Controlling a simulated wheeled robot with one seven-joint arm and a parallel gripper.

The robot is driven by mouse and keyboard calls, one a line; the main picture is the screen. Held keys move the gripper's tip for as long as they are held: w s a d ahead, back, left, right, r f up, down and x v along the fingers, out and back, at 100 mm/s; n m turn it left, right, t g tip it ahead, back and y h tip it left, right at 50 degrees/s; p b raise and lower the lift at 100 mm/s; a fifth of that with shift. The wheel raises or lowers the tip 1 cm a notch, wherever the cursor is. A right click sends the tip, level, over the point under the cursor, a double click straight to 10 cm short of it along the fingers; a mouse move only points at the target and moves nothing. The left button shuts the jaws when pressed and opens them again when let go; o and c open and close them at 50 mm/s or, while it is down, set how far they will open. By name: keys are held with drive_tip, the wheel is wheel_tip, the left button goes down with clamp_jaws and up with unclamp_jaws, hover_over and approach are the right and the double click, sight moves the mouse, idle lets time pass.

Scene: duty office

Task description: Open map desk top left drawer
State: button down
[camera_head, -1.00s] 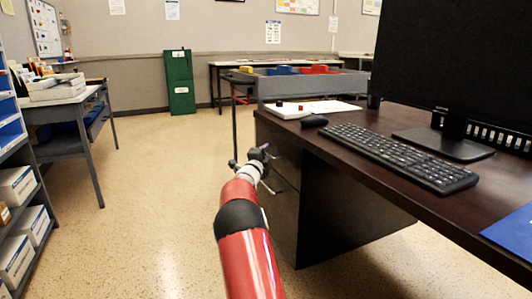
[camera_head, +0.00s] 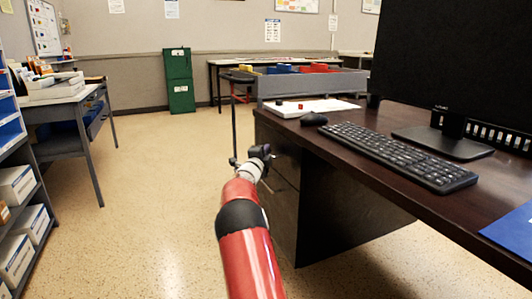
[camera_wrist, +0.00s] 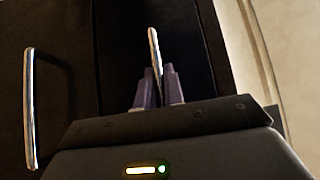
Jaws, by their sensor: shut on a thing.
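The dark wood desk (camera_head: 340,140) stands at the right, with drawer fronts (camera_head: 281,202) under its left end. My gripper (camera_head: 265,153) is at the upper part of these fronts, partly hidden by my own wrist. In the wrist view my gripper (camera_wrist: 158,78) has its two purple-grey fingers shut on a thin silver drawer handle (camera_wrist: 154,42). The handle stands between the fingers against a dark drawer front (camera_wrist: 185,55). A second silver handle (camera_wrist: 29,110) is free at the left on a neighbouring dark front. I cannot tell whether the held drawer stands out from the desk.
A keyboard (camera_head: 395,155), a mouse (camera_head: 314,119) and a monitor (camera_head: 455,60) are on the desk. A shelf with boxes (camera_head: 15,185) stands at the far left. The speckled floor (camera_head: 150,190) between is clear.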

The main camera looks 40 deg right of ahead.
drive_tip(key=w+a+p, duration=0.1)
drive_tip(key=w+a, duration=0.3)
drive_tip(key=a, duration=1.3)
drive_tip(key=w+a+p, duration=0.1)
drive_tip(key=w+a, duration=0.3)
drive_tip(key=a, duration=1.4)
drive_tip(key=shift+w, duration=0.2)
drive_tip(key=shift+f, duration=0.1)
drive_tip(key=c, duration=1.5)
unclamp_jaws()
drive_tip(key=v, duration=0.7)
drive_tip(key=shift+s+a, duration=0.2)
drive_tip(key=shift+a, duration=0.15)
